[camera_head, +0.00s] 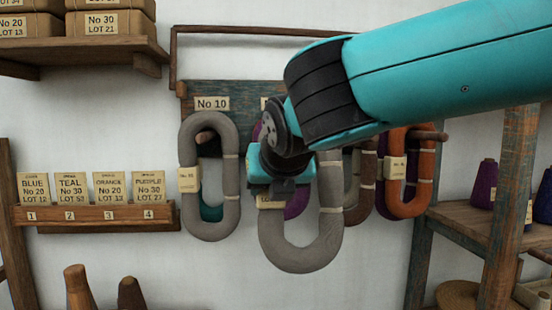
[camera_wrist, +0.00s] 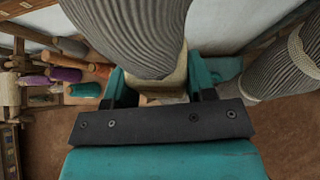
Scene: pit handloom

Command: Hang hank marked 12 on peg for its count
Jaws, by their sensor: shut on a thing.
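My gripper (camera_head: 281,188) is shut on a grey hank (camera_head: 302,254) and holds it in front of the peg board (camera_head: 235,93). In the wrist view the ribbed grey yarn (camera_wrist: 135,35) fills the top, with its pale band (camera_wrist: 163,78) between my jaws (camera_wrist: 155,92). The band's label (camera_head: 271,201) is too small and covered to read. A plate marked No 10 (camera_head: 212,103) is on the board. A second plate is mostly hidden by my arm. Another grey hank (camera_head: 231,215) hangs under No 10, left of my gripper.
An orange hank (camera_head: 408,207) hangs at the right, with purple and brown ones partly hidden beside it. A card rack (camera_head: 110,217) is at left, boxes (camera_head: 110,23) on a shelf above. A shelf (camera_head: 470,217) with purple cones stands at right.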

